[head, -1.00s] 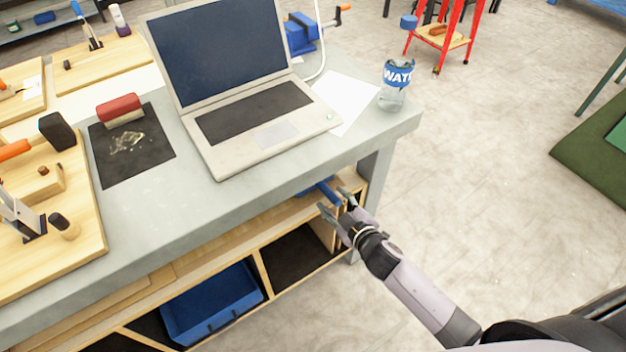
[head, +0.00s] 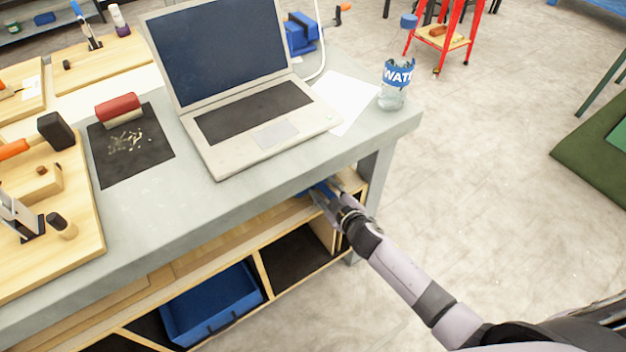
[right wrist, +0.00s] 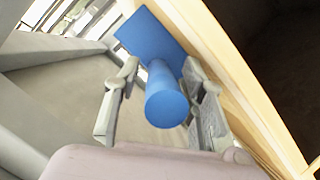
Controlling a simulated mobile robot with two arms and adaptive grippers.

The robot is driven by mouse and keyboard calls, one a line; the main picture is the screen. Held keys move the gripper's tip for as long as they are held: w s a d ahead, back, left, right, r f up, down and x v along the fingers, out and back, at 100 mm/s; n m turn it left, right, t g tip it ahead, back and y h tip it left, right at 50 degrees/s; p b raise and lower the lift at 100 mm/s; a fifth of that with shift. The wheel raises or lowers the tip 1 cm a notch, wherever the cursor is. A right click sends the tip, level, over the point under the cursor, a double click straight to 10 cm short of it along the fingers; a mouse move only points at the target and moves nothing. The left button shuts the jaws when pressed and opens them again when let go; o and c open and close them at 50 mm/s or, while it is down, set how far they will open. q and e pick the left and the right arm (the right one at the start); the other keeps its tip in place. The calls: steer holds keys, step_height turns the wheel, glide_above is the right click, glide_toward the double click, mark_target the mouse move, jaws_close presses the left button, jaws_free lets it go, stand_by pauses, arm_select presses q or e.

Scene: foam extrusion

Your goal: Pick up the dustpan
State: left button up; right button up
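The blue dustpan (head: 321,186) lies on the shelf under the grey workbench, mostly hidden by the bench top and my gripper. In the right wrist view its round handle (right wrist: 166,104) points toward the camera, with the flat pan (right wrist: 150,38) beyond it. My right gripper (right wrist: 161,76) is open, one finger on each side of the handle. There is a gap at the left finger; the right finger is very close to the handle, and I cannot tell whether it touches. In the head view the right gripper (head: 325,197) reaches under the bench edge. My left gripper is out of view.
The workbench top (head: 215,215) overhangs the shelf. A blue bin (head: 212,300) sits below.

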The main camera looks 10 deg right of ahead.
jaws_close()
stand_by(0.5)
